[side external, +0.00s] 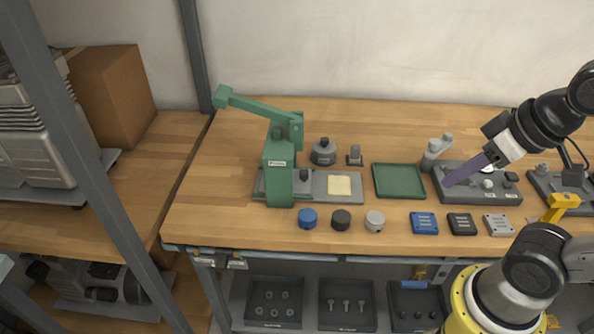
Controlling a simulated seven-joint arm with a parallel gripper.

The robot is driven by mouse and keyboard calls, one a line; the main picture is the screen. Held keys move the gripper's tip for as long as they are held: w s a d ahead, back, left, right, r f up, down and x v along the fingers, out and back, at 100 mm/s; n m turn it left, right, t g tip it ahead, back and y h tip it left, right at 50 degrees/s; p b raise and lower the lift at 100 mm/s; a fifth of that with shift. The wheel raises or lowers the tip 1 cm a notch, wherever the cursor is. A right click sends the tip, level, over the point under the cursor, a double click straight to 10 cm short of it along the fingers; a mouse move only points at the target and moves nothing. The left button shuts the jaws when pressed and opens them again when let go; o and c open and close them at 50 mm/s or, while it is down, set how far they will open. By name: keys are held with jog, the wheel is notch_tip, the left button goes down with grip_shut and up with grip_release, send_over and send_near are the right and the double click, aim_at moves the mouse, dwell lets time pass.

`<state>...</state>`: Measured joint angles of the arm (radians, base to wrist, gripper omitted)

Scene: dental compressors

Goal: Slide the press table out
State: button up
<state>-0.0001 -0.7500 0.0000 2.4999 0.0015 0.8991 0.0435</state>
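The green press (279,165) stands on the left half of the workbench, its lever arm raised toward the upper left. A flat grey plate, the press table (318,193), lies at its base and reaches out to the right. A pale yellow pad (340,185) lies on the plate's right part. The press body hides some of the plate's left part. My gripper (448,184) has long purple fingers and is well to the right of the press, over or in front of a grey fixture block. The fingers overlap in this view, so their opening cannot be told.
A green tray (399,181) and a grey fixture block (480,190) are between and beside press and gripper. Blue, black and grey round caps (341,220) stand in front of the press. Small plates (461,224) lie front right. A dark round part (323,152) stands behind the table.

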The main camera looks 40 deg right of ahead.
jog(key=o, duration=0.4)
jog(key=a+m, duration=0.1)
jog(key=w+a+r+m+y, duration=0.1)
jog(key=shift+a+m, duration=0.15)
jog(key=shift+m, duration=0.25)
jog(key=w+a+r+m+y, duration=0.2)
jog(key=w+a+m+y, duration=0.2)
jog(key=w+m, duration=0.85)
jog(key=w+d+f+m+t+y, duration=0.15)
jog(key=w+d+f+m, duration=0.25)
jog(key=w+m, duration=0.4)
jog(key=m, duration=0.3)
send_near(305, 171)
jog(key=shift+g, duration=0.35)
jog(key=x, duration=0.8)
jog(key=shift+w+a, duration=0.25)
jog(key=shift+w, duration=0.15)
grip_shut()
